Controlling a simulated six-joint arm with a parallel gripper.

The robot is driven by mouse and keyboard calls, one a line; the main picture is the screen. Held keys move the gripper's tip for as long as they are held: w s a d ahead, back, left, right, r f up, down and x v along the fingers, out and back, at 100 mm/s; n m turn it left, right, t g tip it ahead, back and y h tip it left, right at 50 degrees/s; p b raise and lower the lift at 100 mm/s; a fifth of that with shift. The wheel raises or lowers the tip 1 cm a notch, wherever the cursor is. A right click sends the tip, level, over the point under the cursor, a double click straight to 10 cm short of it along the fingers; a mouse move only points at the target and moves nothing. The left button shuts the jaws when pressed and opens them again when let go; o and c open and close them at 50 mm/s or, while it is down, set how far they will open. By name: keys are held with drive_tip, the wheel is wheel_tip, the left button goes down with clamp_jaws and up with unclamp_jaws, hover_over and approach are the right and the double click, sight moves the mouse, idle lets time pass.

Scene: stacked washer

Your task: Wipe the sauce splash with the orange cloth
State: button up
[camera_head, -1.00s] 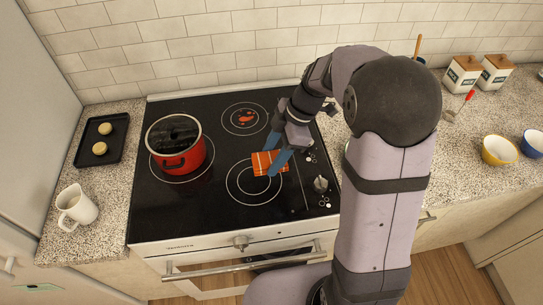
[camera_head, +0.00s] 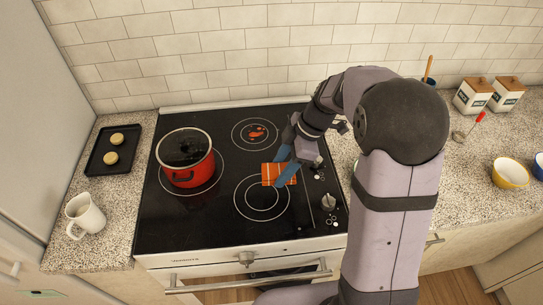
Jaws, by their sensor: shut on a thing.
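The orange cloth (camera_head: 271,174), with pale lines on it, is between the blue fingers of my gripper (camera_head: 281,168). My gripper is shut on the cloth over the black cooktop (camera_head: 215,222), near the front burner ring. I cannot tell whether the cloth touches the glass. The red sauce splash (camera_head: 256,132) lies on the back burner ring, behind and to the left of my gripper. It is uncovered, and the cloth is apart from it.
A red pot (camera_head: 186,165) stands on the left burner. A black tray (camera_head: 114,150) with two round buns and a white mug (camera_head: 85,215) are on the left counter. A yellow bowl (camera_head: 510,173) and white canisters (camera_head: 473,95) are on the right. The front cooktop is clear.

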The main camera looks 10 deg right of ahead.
drive_tip(key=w+m+t+h+p, duration=0.4)
drive_tip(key=w+m, duration=1.3)
drive_tip(key=w, duration=0.8)
drive_tip(key=shift+w+d+h+p, duration=0.15)
drive_tip(key=shift+w+h+p, duration=0.15)
drive_tip(key=shift+p, duration=0.4)
drive_tip(key=shift+f, duration=0.1)
